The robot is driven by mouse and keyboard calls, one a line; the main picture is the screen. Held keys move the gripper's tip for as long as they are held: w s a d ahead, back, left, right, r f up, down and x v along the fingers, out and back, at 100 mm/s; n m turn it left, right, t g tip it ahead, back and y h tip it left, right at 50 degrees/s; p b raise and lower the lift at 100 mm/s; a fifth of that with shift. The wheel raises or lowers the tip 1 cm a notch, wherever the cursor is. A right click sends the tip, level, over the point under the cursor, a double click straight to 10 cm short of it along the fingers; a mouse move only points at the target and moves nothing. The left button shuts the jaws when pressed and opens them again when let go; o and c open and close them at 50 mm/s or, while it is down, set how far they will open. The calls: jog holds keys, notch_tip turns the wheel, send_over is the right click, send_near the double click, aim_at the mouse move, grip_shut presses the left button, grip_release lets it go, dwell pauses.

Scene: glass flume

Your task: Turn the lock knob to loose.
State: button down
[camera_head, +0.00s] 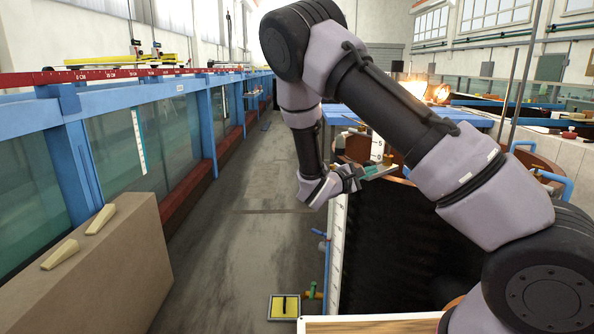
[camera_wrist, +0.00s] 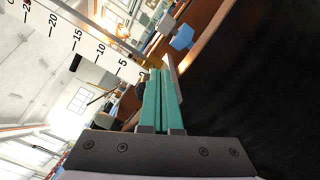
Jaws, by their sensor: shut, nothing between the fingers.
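A brass-coloured piece (camera_head: 387,159) also shows close to the fingertips in the head view. I cannot tell whether the fingers touch it.
A white scale (camera_wrist: 85,38) with numbers stands beside the fingers. A blue block (camera_wrist: 182,38) sits on the brown rim beyond. In the head view, a blue-framed glass flume (camera_head: 130,150) runs along the left, and the aisle floor (camera_head: 250,225) is mostly clear. A yellow plate (camera_head: 284,307) lies low in front.

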jog(key=shift+w+a, duration=0.1)
jog(key=shift+w+a+r, duration=0.1)
jog(key=shift+r, duration=0.35)
dwell(0.4)
jog(key=shift+r, duration=0.15)
jog(key=shift+w+a+r, duration=0.1)
jog(key=shift+w+r, duration=0.1)
jog(key=shift+w+a+r, duration=0.15)
jog(key=shift+a+r, duration=0.05)
dwell(0.4)
jog(key=shift+d+r, duration=0.15)
jog(key=shift+r, duration=0.1)
jog(key=v, duration=0.6)
jog(key=shift+s, duration=0.2)
